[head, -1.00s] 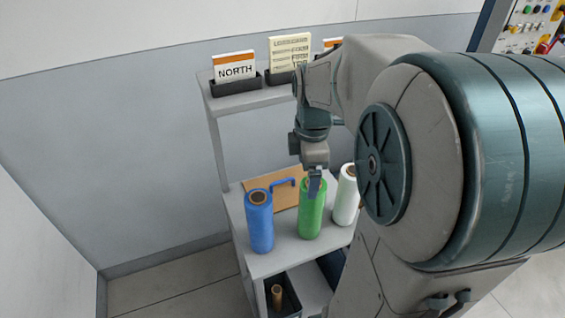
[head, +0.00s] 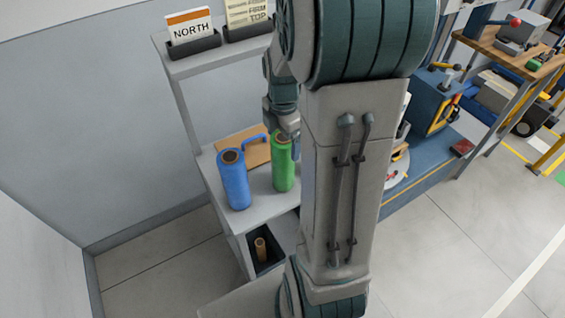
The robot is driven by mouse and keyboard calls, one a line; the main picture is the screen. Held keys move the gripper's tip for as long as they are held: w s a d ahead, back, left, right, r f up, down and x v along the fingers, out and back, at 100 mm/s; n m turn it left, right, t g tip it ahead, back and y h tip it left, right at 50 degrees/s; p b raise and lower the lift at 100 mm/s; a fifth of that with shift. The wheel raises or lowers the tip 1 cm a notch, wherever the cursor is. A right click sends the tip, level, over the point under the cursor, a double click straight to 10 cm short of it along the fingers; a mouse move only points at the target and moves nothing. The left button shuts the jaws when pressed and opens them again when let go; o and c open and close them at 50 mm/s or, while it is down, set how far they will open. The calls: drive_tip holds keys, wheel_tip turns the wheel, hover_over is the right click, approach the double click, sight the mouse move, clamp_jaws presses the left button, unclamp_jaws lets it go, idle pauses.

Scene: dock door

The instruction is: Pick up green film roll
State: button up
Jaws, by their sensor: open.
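The green film roll (head: 282,172) stands upright on the shelf unit's middle shelf, right of the blue film roll (head: 235,182). My gripper (head: 294,146) is at the top of the green roll, on its right side in the picture. It is open; its fingers are small here and partly hidden by my arm. I cannot tell whether a finger touches the roll. The white roll seen earlier is hidden behind my arm.
A cardboard piece with a blue handle (head: 257,141) lies behind the rolls. The upper shelf (head: 205,62) holds a NORTH card (head: 190,27) and another card. A dark bin (head: 268,262) with a brown core is below. A workbench (head: 535,62) stands right.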

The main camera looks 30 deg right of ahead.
sight(283, 164)
drive_tip(key=shift+w+d+f+p, duration=0.1)
drive_tip(key=shift+f+p, duration=0.1)
drive_tip(key=shift+f, duration=0.65)
drive_tip(key=shift+w+f+p, duration=0.15)
drive_tip(key=shift+f, duration=0.7)
drive_tip(key=shift+w+d+f+p, duration=0.1)
drive_tip(key=shift+f+p, duration=0.1)
drive_tip(key=shift+f, duration=0.65)
drive_tip(key=shift+r, duration=0.1)
drive_tip(key=c, duration=1.9)
